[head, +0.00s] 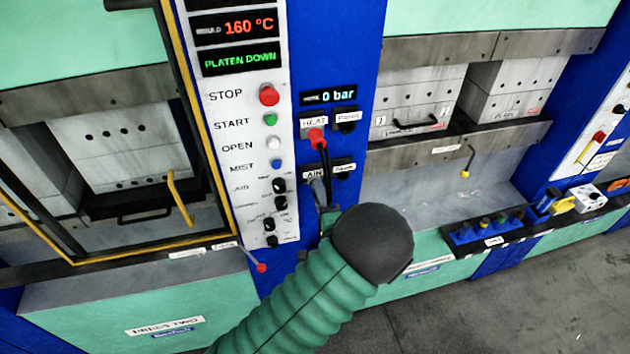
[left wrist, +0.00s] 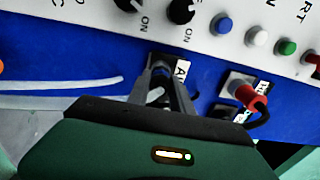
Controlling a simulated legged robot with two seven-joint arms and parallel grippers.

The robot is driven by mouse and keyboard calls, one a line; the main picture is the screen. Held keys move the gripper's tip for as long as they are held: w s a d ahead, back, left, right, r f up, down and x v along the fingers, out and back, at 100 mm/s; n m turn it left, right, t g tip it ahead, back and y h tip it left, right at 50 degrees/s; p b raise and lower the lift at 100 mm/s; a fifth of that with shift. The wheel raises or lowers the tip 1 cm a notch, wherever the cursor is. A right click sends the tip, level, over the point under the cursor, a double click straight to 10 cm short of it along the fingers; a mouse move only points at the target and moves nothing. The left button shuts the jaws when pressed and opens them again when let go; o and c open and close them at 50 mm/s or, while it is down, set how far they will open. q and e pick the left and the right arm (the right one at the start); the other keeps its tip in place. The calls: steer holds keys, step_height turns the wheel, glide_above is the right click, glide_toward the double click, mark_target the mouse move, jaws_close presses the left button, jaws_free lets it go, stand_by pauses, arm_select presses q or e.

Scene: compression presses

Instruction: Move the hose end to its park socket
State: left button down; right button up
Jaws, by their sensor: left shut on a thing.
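My left gripper (head: 325,190) is at the socket labelled AIR (head: 312,174) on the blue column, mostly hidden behind my own dark wrist. A dark park socket (head: 344,168) is just right of AIR. A red hose end (head: 316,137) with a black hose sits in the HEAT socket above, with another dark park socket (head: 346,120) beside it. My right gripper is not in view.
The control panel (head: 240,130) with buttons and knobs is just left of the sockets. A display (head: 329,97) above them reads 0 bar. A yellow-framed press guard (head: 190,120) stands left. An open press bay (head: 440,180) and a tool rack (head: 487,232) lie right.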

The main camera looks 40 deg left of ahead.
arm_select(q)
steer(key=shift+s+d+f, duration=0.2)
steer(key=shift+s+d, duration=0.1)
steer(key=shift+s, duration=0.05)
steer(key=shift+s+d+r, duration=0.15)
steer(key=shift+s+d, duration=0.2)
steer(key=shift+d, duration=0.2)
steer(key=shift+d+p, duration=0.15)
steer(key=shift+p, duration=0.15)
steer(key=shift+s, duration=0.3)
steer(key=shift+d, duration=0.3)
steer(key=p+v, duration=0.1)
steer(key=v, duration=0.3)
steer(key=shift+a, duration=0.1)
stand_by(1.0)
